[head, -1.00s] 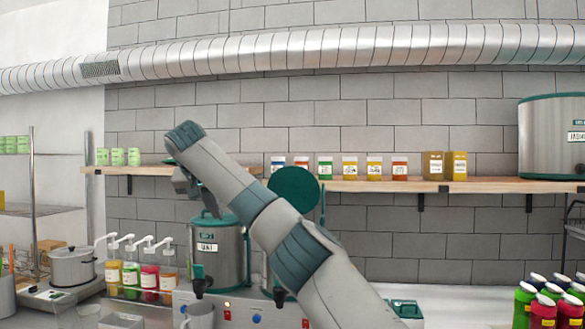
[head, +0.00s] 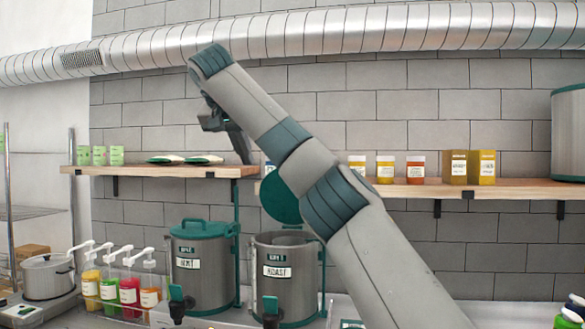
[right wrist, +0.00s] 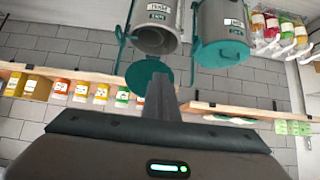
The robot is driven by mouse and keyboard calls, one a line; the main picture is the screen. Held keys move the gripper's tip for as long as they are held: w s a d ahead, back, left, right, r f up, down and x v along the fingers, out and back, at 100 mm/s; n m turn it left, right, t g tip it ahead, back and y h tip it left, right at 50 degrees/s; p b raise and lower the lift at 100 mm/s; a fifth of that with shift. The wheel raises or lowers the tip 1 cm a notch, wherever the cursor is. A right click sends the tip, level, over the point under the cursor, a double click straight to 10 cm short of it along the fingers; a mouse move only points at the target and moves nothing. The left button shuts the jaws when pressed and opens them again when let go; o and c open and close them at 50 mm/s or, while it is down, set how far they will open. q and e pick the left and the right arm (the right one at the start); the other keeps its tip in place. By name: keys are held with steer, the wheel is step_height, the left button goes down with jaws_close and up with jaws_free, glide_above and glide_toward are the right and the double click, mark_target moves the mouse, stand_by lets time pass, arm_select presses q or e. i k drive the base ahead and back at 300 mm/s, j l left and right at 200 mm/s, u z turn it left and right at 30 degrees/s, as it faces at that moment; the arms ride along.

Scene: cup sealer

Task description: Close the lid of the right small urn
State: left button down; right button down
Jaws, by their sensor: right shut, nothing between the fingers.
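The right small urn (head: 287,277) is a steel cylinder labelled ROAST, standing upright on the counter. Its round teal lid (head: 280,203) stands open behind it, partly hidden by my right arm. The right wrist view, which is upside down, shows the urn (right wrist: 160,32) with its open mouth and the raised lid (right wrist: 149,76). My right gripper (head: 246,160) is shut and empty, above and to the left of this urn, in front of the shelf end. Its fingers (right wrist: 158,88) show at the lid's edge in the wrist view; contact cannot be told. My left gripper is not in view.
The left small urn (head: 203,268) stands beside it with its teal lid (head: 203,229) closed. A wooden shelf (head: 215,172) with jars runs above. Pump bottles (head: 129,289) and a pot (head: 47,276) stand to the left.

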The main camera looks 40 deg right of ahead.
mark_target(277, 200)
steer(key=i+l, duration=0.25)
steer(key=l, duration=0.2)
steer(key=i+l, duration=0.25)
steer(key=l, duration=0.15)
steer(key=i+l, duration=0.25)
steer(key=l, duration=0.2)
